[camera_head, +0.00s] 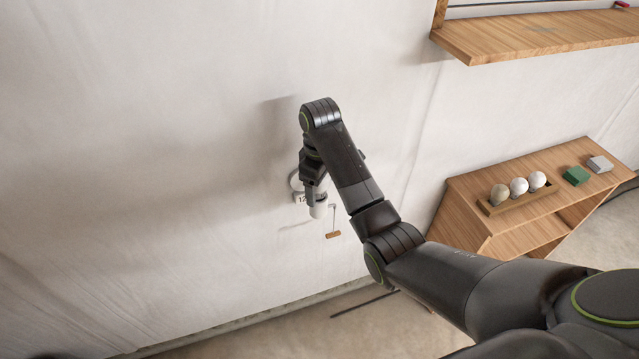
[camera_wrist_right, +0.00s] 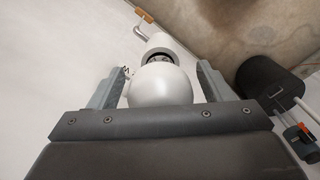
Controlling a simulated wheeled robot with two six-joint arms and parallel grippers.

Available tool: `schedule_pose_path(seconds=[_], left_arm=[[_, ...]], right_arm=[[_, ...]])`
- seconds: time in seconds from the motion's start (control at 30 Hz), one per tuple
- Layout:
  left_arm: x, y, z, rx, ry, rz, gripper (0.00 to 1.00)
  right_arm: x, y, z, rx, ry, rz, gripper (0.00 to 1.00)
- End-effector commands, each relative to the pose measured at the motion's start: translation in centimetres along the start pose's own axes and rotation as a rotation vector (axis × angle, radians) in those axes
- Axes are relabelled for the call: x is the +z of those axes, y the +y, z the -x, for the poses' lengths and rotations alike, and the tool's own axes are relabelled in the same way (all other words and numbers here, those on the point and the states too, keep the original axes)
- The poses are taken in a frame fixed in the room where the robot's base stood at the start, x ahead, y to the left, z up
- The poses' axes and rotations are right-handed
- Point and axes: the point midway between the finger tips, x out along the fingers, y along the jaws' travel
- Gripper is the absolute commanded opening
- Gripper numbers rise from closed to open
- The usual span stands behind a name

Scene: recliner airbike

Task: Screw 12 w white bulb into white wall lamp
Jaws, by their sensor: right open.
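The white wall lamp (camera_head: 318,211) is on the pale wall. A small label reading "12" (camera_head: 300,198) shows beside it. My right gripper (camera_head: 313,190) is at the lamp, its fingers partly hidden in the head view. In the right wrist view, a round white bulb (camera_wrist_right: 160,86) sits between the fingers of my open right gripper (camera_wrist_right: 158,80), with visible gaps on both sides. The lamp's white cylindrical socket (camera_wrist_right: 161,46) is just beyond the bulb, in line with it. I cannot tell whether the bulb is seated in it. My left gripper is not in view.
A wooden cabinet (camera_head: 470,215) at right carries a tray (camera_head: 520,201) of three bulbs (camera_head: 518,187), a green box (camera_head: 576,175) and a grey box (camera_head: 600,164). A wooden shelf (camera_head: 540,35) juts out above.

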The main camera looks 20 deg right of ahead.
Motion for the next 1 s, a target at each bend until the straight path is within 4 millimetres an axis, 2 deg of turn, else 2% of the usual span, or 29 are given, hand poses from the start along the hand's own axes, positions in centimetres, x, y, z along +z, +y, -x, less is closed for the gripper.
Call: schedule_pose_path(seconds=[0.37, 1.0], left_arm=[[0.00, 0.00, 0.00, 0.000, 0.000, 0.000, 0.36], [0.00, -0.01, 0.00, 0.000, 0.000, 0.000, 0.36]], right_arm=[[0.00, 0.11, 0.01, 0.000, 0.000, 0.230, 0.73], [-0.18, 0.37, 0.00, 0.000, 0.000, 0.966, 0.73]])
